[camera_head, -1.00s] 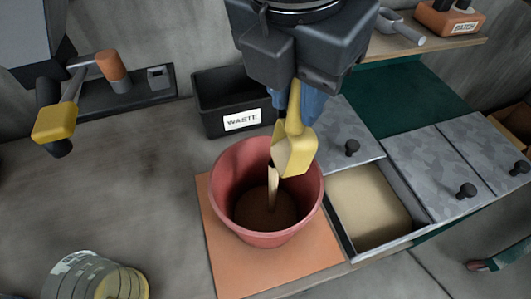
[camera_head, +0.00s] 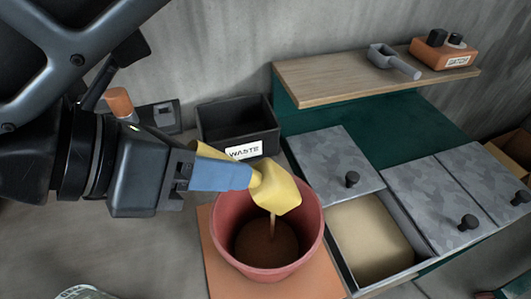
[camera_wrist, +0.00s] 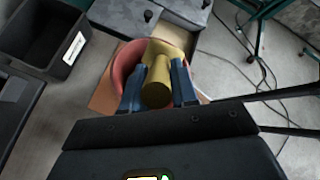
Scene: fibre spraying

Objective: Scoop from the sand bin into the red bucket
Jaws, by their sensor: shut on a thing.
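My gripper (camera_head: 220,172) is shut on the handle of a yellow scoop (camera_head: 278,190); the wrist view also shows the scoop's handle (camera_wrist: 158,85) between the blue fingers. The scoop is tilted above the red bucket (camera_head: 231,211), and a thin tan stream falls from it into the bucket. Brown material lies at the bottom of the bucket. The bucket stands on an orange mat (camera_head: 312,285). The sand bin (camera_head: 372,240), right of the bucket, is uncovered and holds pale tan sand.
A black bin marked WASTE (camera_head: 262,143) stands behind the bucket. Grey lidded bins (camera_head: 345,157) with black knobs flank the sand bin. A wooden shelf (camera_head: 330,83) at the back bears a grey scoop (camera_head: 394,60) and an orange box (camera_head: 445,52).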

